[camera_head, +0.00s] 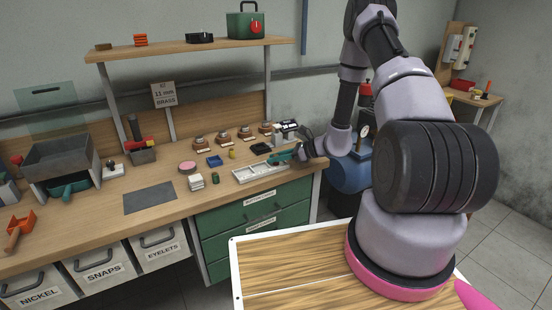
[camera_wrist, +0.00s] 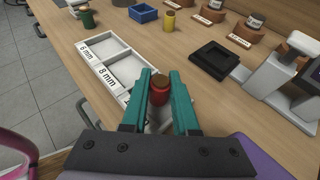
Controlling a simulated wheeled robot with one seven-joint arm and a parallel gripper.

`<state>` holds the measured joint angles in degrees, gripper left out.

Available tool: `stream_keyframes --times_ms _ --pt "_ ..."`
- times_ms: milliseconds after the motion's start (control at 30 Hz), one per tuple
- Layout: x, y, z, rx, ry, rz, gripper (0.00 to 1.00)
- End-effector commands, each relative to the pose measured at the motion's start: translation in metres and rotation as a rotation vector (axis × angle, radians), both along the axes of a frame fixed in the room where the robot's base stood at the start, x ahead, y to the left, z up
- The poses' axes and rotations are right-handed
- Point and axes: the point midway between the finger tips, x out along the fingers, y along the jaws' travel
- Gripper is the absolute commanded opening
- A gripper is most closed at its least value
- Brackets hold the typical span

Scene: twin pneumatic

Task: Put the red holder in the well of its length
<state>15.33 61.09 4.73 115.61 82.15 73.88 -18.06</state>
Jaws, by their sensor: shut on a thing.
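My gripper (camera_wrist: 159,88) is shut on the red holder (camera_wrist: 159,93), a small red cylinder with a brown top, held between the teal fingertips. In the head view my gripper (camera_head: 280,157) is at the right end of the tray (camera_head: 246,178), and the red holder cannot be made out.
A green holder (camera_wrist: 88,17) and a yellow holder (camera_wrist: 169,21) stand on the bench, with a blue tray (camera_wrist: 143,14) between them. A black tray (camera_wrist: 213,60) lies right of my gripper. A grey device (camera_wrist: 285,78) stands at the far right.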

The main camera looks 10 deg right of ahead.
Motion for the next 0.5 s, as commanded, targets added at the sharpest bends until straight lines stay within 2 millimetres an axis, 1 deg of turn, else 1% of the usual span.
stream_keyframes --times_ms 433,467,500 --pt "-0.001 0.000 -0.014 -0.004 0.003 0.001 0.00" --pt "-0.001 0.000 -0.015 -0.005 0.004 0.001 0.32" --pt "-0.002 -0.001 -0.015 -0.005 0.005 0.001 0.47"
